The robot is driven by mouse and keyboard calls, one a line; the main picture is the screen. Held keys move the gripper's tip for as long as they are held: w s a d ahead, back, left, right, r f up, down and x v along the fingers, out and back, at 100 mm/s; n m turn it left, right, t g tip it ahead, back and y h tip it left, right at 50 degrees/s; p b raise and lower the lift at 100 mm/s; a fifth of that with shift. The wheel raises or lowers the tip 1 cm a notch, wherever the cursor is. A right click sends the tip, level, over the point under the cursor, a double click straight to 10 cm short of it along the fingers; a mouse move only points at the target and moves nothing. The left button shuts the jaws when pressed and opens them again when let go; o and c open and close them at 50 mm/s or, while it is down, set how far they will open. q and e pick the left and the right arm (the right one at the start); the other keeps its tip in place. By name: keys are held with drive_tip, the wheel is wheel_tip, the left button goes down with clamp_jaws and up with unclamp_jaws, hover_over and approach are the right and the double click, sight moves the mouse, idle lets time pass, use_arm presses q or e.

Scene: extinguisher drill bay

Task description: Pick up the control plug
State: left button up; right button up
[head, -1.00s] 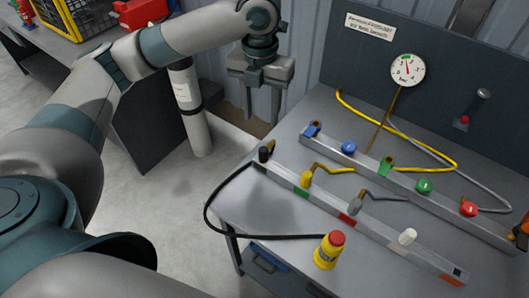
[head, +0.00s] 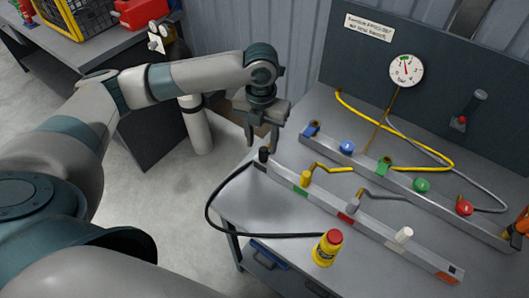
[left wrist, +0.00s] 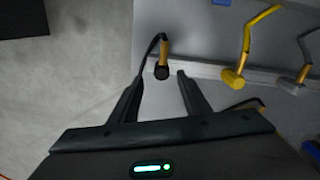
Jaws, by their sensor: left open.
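A black plug (head: 264,154) stands at the left end of the front rail (head: 330,205). A black cable (head: 207,205) loops from it to a yellow box with a red button (head: 327,249). No plug carries a label I can read as "control". My left gripper (head: 262,140) is open and empty, pointing down just above and behind the black plug. In the left wrist view the open fingers (left wrist: 160,82) lie either side of the black plug (left wrist: 163,72), which shows near their tips with its brass part and cable.
Yellow (head: 306,179), grey (head: 352,204) and white (head: 404,235) plugs stand along the same rail. A back rail holds coloured fittings, including a green one (head: 421,186). A gauge (head: 406,70) is on the back panel. An orange item (head: 522,228) is at the right edge.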

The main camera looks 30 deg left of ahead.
sight(264, 148)
use_arm(q)
drive_tip(key=shift+f, duration=0.2)
drive_tip(key=shift+f+p, duration=0.35)
drive_tip(key=f, duration=0.2)
drive_tip(key=f+p, duration=0.1)
drive_tip(key=shift+w+d+f, duration=0.1)
drive_tip(key=shift+w+d, duration=0.05)
drive_tip(key=shift+w, duration=0.1)
drive_tip(key=shift+f, duration=0.45)
clamp_jaws()
